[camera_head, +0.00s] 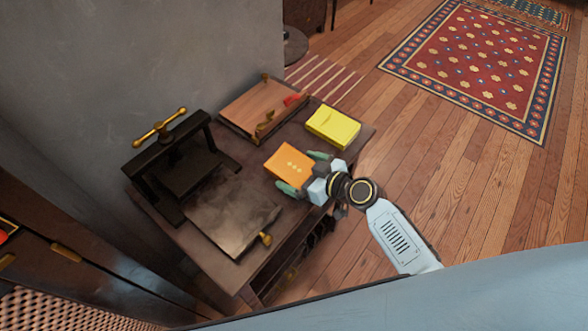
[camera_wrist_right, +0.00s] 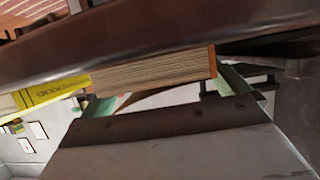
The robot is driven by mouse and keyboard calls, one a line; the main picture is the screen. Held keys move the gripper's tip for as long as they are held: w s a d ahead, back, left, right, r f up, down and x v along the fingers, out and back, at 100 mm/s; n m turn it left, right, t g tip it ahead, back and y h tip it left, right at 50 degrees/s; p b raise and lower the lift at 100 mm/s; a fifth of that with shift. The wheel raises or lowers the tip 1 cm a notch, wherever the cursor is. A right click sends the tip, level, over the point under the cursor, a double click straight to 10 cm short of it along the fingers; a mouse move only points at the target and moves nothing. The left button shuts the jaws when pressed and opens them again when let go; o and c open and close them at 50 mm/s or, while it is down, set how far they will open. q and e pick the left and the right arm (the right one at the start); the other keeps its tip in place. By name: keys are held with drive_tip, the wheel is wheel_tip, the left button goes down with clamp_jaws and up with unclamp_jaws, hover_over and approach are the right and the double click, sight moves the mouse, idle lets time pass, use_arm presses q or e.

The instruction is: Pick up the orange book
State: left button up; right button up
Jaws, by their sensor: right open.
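The orange book (camera_head: 288,162) lies flat on the dark wooden table (camera_head: 252,262), near its right edge. My right gripper (camera_head: 303,171) is open at the book's near right side, with one green-padded finger towards each end of that side. In the right wrist view the book (camera_wrist_right: 155,73) shows its page edges and a thin orange cover edge, between the two fingers (camera_wrist_right: 168,95). I cannot tell whether the fingers touch it. My left gripper is not in view.
A yellow book (camera_head: 332,126) lies just behind the orange one. A wooden board with brass fittings (camera_head: 258,105) lies at the back. A black press with a brass handle (camera_head: 170,165) stands at the left. A dark plate (camera_head: 228,215) lies in front of it.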

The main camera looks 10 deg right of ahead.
drive_tip(key=shift+w+a+f, duration=0.2)
drive_tip(key=shift+w+a, duration=0.05)
drive_tip(key=shift+w, duration=0.05)
drive_tip(key=c, duration=1)
drive_tip(key=shift+r, duration=0.1)
